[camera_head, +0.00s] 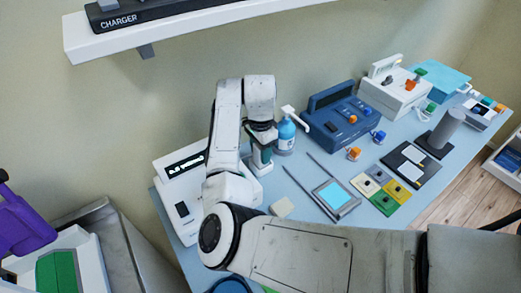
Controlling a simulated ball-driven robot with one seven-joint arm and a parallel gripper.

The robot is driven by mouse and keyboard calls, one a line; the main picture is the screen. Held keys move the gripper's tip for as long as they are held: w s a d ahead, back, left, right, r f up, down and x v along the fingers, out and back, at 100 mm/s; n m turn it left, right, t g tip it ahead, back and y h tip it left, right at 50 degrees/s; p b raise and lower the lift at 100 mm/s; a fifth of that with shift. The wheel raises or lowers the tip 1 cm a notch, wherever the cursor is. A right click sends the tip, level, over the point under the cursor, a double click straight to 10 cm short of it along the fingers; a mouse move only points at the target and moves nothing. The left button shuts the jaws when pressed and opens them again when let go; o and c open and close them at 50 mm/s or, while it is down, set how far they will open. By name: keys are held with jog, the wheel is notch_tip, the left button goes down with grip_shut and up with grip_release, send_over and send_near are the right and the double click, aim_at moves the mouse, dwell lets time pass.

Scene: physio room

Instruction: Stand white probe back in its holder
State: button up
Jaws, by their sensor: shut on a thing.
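My arm reaches over the blue table, and my gripper (262,148) points down at its back left, beside the white device. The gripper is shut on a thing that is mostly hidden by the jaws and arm. A small white part (263,168) shows just below the jaws; I take it for the white probe, but its shape is unclear. I cannot tell whether it touches the table or a holder. No holder can be made out clearly. The white device (182,211) with a dark display stands left of the gripper, partly behind my arm.
A blue bottle (286,136) with a white pump stands close right of the gripper. A blue device (341,117) and a white device (393,94) stand farther right. A small white block (282,207) lies near my arm. A shelf (180,32) hangs above.

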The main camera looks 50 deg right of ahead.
jog(key=shift+f, duration=0.45)
dwell(0.3)
dwell(0.3)
jog(key=o, duration=1.7)
jog(key=shift+r, duration=0.15)
jog(key=shift+r+p, duration=3.05)
jog(key=shift+r, duration=0.35)
jog(key=shift+s+f, duration=0.1)
jog(key=shift+s, duration=0.05)
